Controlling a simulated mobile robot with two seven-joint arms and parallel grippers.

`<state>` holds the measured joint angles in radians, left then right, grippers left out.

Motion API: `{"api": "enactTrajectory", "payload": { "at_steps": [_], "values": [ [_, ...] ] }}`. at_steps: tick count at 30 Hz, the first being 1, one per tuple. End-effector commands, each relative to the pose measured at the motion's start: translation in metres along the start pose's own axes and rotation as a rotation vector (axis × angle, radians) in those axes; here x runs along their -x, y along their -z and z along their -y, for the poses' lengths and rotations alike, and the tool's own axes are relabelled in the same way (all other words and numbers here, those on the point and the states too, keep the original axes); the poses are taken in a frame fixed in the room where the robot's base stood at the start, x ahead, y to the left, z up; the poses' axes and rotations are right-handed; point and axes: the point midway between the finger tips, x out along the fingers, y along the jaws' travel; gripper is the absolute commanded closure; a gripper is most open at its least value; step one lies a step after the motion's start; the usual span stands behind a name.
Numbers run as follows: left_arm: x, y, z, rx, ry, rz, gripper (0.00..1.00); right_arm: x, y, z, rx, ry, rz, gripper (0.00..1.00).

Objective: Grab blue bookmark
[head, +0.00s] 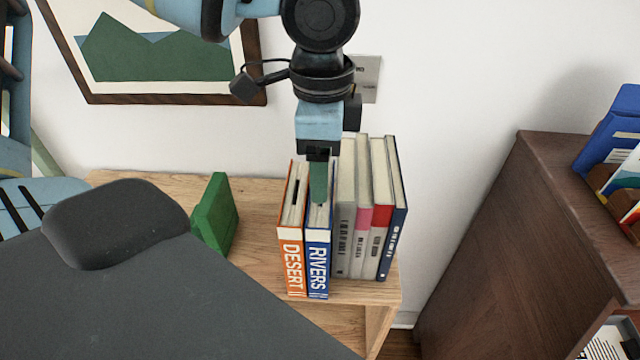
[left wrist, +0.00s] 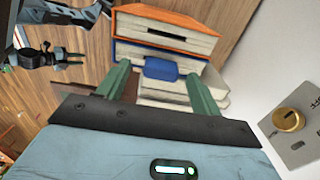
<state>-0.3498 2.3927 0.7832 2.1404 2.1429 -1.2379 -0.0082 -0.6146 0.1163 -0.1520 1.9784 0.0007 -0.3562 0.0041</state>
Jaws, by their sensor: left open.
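A blue bookmark (left wrist: 160,69) shows in the left wrist view as a small tab at the top of the books. In the head view my left gripper hides it. My left gripper (head: 319,190) points down over the top of the blue RIVERS book (head: 318,255). Its green fingers are open, one on each side of the tab in the left wrist view (left wrist: 157,72). I cannot tell whether they touch it.
An orange DESERT book (head: 290,250) stands left of the blue book. Several pale books (head: 345,215) stand close on its right. A green block (head: 215,213) stands to the left on the wooden shelf (head: 262,215). A dark cabinet (head: 520,240) is at the right.

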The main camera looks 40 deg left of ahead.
Motion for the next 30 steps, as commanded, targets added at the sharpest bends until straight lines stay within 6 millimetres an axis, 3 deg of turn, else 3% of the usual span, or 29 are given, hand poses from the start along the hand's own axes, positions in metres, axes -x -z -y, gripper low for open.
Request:
{"api": "enactTrajectory", "payload": {
  "at_steps": [5, 13, 24, 30],
  "values": [
    [-0.018, 0.0, 0.0, 0.001, 0.0, 0.002, 0.35, 0.0, 0.002, 0.001, -0.007, -0.001, -0.004, 0.64],
    [-0.02, 0.0, 0.0, 0.001, 0.001, 0.0, 0.35, 0.0, 0.002, 0.001, -0.007, -0.001, -0.004, 0.64],
    [-0.02, 0.0, 0.001, 0.001, 0.001, 0.0, 0.82, 0.0, 0.001, -0.001, 0.005, 0.0, -0.002, 0.64],
    [-0.019, 0.0, 0.001, 0.001, 0.001, 0.0, 0.82, 0.0, 0.001, -0.002, 0.008, 0.0, -0.001, 0.64]
  ]
}}
